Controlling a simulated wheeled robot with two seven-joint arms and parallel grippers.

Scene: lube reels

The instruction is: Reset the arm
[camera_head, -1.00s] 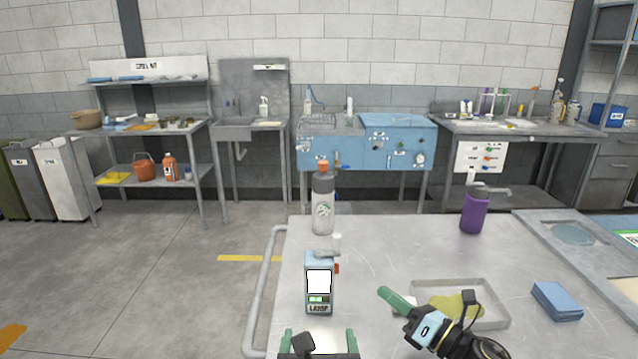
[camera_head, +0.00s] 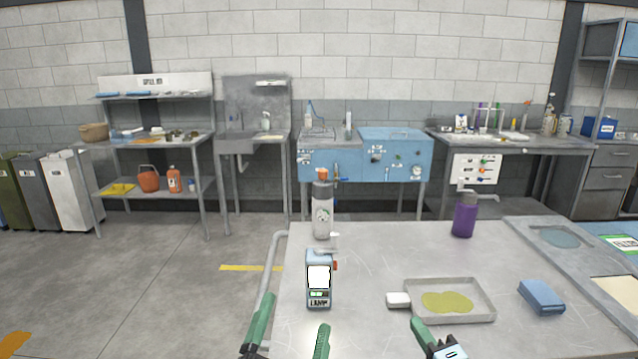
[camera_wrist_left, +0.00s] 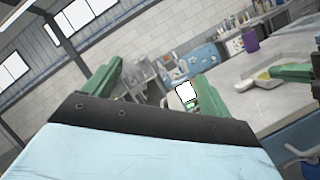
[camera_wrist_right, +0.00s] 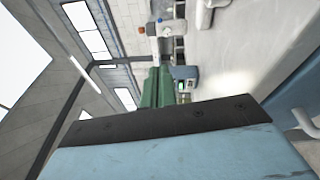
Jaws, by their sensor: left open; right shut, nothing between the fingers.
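My left gripper (camera_head: 297,311) is at the front edge of the metal table in the head view. Its two green fingers are spread apart with nothing between them, and they also show apart in the left wrist view (camera_wrist_left: 160,72). My right gripper (camera_head: 416,322) is low in the head view, in front of the tray, only its green tip and a bit of pale blue body showing. In the right wrist view its green fingers (camera_wrist_right: 157,72) are together, holding nothing. The rest of both arms is out of the head view.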

